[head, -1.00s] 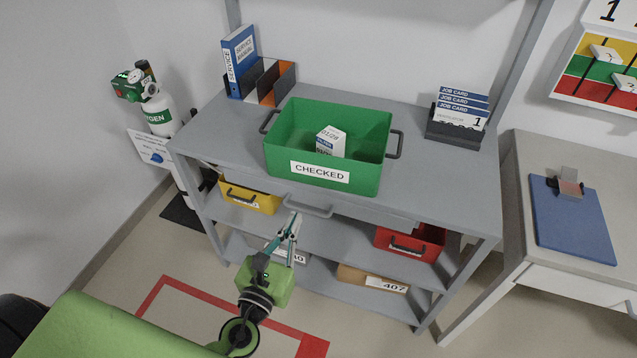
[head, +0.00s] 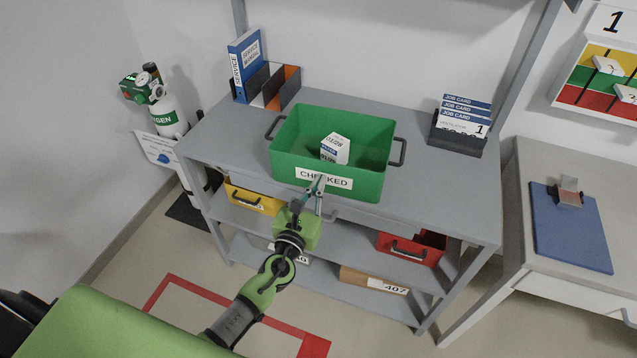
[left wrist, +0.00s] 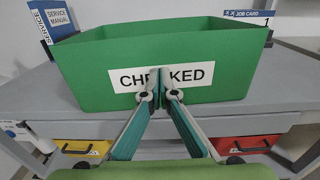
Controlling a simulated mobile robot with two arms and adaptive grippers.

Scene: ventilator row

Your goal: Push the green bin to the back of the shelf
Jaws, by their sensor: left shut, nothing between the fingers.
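The green bin (head: 377,165) labelled CHECKED stands near the front edge of the grey shelf top (head: 440,185). A small white box (head: 335,149) lies inside it. In the left wrist view the bin's front wall (left wrist: 90,85) fills the middle. My left gripper (head: 319,184) is shut and empty, with its fingertips in front of the CHECKED label. In the left wrist view the fingertips (left wrist: 160,78) cover the middle of the label; whether they touch the wall I cannot tell. My right gripper is not in view.
A file rack with a blue service manual (head: 246,64) stands at the back left, and a job card holder (head: 460,130) at the back right. Bare shelf top lies behind the bin. A yellow bin (head: 250,198) and a red bin (head: 412,245) sit below.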

